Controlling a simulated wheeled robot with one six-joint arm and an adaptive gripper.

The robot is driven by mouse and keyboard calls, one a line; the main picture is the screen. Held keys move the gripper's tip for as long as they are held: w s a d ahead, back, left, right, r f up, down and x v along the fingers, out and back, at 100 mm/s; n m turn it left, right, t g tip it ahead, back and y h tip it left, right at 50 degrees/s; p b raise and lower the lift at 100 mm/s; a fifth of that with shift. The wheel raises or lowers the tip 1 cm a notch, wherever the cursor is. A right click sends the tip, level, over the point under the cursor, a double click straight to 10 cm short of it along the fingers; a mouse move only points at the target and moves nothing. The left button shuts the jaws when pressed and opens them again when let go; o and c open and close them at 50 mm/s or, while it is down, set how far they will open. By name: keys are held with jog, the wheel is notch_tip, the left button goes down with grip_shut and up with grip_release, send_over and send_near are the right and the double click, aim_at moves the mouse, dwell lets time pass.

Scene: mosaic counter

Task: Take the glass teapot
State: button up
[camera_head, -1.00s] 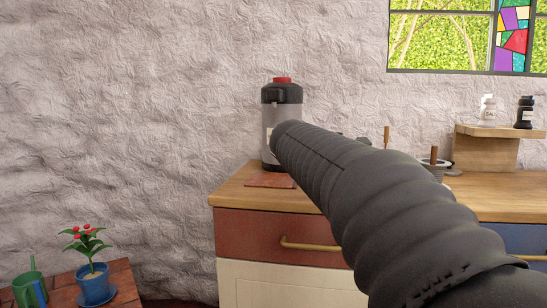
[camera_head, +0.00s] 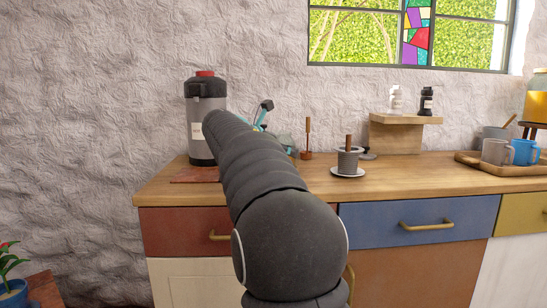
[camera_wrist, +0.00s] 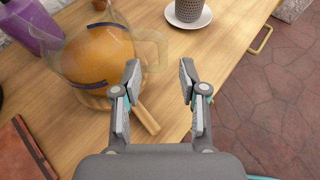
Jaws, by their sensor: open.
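The glass teapot (camera_wrist: 97,58) is clear, with amber contents and a clear handle at its right. In the wrist view it stands upper left on a round wooden board with a short handle (camera_wrist: 146,118), on the wooden counter (camera_wrist: 235,20). My gripper (camera_wrist: 160,68) is open and empty. Its left finger is close to the teapot's right side and handle; I cannot tell whether they touch. The right finger is over bare counter. In the head view my arm hides the teapot.
A grey cup (camera_head: 348,163) on a white saucer stands nearby; a patterned cup (camera_wrist: 188,10) shows in the wrist view. A dispenser (camera_head: 203,128) stands at the back left. A purple bottle (camera_wrist: 33,25) is beside the teapot. A tray with mugs (camera_head: 497,151) stands right.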

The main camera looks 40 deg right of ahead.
aim_at(297, 164)
jog(key=shift+x, duration=2.9)
jog(key=shift+s, duration=0.1)
jog(key=shift+c, duration=0.2)
grip_shut()
jog(key=shift+r, duration=0.15)
